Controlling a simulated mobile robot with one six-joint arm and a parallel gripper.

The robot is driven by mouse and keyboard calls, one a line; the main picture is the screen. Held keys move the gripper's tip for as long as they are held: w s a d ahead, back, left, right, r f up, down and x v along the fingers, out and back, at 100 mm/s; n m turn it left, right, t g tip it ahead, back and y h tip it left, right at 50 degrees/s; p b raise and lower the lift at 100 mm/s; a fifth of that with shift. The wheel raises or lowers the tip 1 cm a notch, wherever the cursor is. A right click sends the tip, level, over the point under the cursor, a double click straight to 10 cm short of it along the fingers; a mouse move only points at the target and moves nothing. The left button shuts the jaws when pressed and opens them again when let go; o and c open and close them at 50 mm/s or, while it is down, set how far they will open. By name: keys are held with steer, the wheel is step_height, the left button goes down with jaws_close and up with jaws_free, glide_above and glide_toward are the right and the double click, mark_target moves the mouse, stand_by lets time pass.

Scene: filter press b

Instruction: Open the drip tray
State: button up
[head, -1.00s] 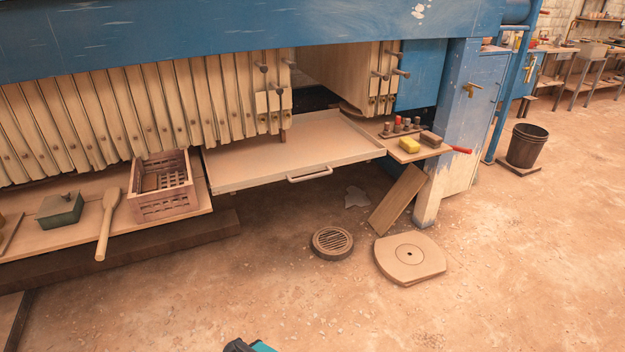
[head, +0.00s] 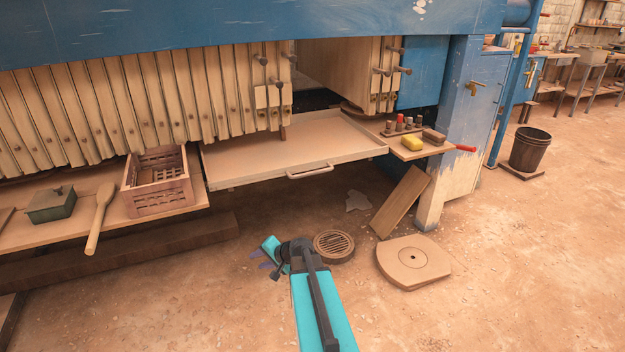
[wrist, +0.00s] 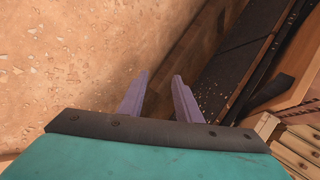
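The drip tray (head: 262,165) is a flat, shallow pale tray under the press plates, with a low rim. Its bar handle (head: 310,171) sits on the front edge, facing me. My gripper (head: 269,271) is low over the floor, in front of the tray and below its handle, apart from both. In the wrist view my gripper's two purple fingers (wrist: 160,84) stand apart with nothing between them. The tray and handle cannot be made out in the wrist view.
A side shelf right of the tray holds a yellow block (head: 412,144). A round grate (head: 334,245), a disc (head: 413,262) and a leaning board (head: 401,201) are on the floor.

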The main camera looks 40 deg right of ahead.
steer(key=d+r+m+t+h+b, duration=0.1)
steer(key=d+r+m+t+h, duration=0.1)
steer(key=d+r, duration=0.4)
steer(key=d+r+m+t+h+b, duration=0.15)
steer(key=d+r, duration=0.25)
steer(key=d, duration=0.5)
steer(key=m+t+h, duration=0.1)
steer(key=m+h, duration=0.3)
steer(key=m, duration=0.1)
glide_toward(313, 173)
steer(key=s, duration=0.3)
steer(key=shift+a+r+n+b, duration=0.25)
steer(key=shift+a+b, duration=0.15)
steer(key=shift+a, duration=0.15)
steer(key=shift+w+f, duration=0.1)
steer(key=shift+x, duration=6.85)
